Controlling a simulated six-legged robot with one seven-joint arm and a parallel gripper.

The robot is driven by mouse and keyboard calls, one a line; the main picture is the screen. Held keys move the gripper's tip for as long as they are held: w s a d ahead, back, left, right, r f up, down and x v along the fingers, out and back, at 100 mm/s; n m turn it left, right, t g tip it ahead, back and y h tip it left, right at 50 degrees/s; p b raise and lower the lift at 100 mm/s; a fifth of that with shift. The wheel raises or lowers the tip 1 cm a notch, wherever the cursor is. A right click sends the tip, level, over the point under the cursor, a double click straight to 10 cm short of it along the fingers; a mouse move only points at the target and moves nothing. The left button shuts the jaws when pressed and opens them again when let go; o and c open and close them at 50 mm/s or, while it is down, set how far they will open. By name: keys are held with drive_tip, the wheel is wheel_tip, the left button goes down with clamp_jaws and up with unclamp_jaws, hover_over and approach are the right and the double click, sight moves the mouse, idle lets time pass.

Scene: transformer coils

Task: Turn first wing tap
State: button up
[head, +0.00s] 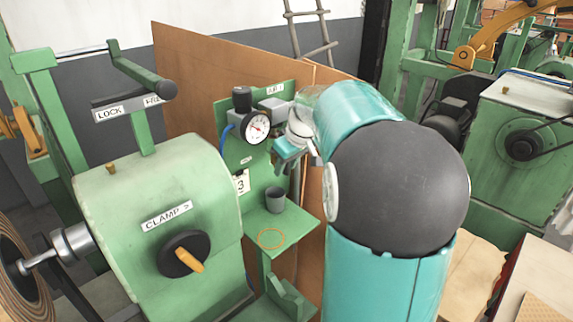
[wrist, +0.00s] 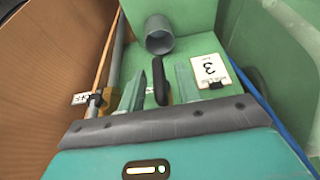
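A black tap wing (wrist: 160,80) shows in the wrist view, standing between the two teal fingers of my gripper (wrist: 159,71). Narrow gaps seem to remain on both sides of it, so the fingers look open around it. In the head view my gripper (head: 288,154) is at the green panel (head: 238,160), right of and below the pressure gauge. The wing is hidden there behind my gripper and arm. A brass fitting (wrist: 103,98) with a small white tag (wrist: 80,99) shows left of the fingers in the wrist view.
A brown board (head: 195,75) stands behind the panel. A green machine with a clamp knob (head: 184,254) is at the left.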

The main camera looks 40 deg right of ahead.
clamp_jaws()
drive_tip(key=shift+d+y, duration=0.1)
drive_tip(key=shift+y, duration=0.3)
drive_tip(key=shift+m+y, duration=0.3)
drive_tip(key=shift+y, duration=0.4)
drive_tip(key=shift+d+m+g+y, duration=0.1)
drive_tip(key=shift+m+g+y, duration=0.2)
drive_tip(key=shift+y, duration=1.4)
unclamp_jaws()
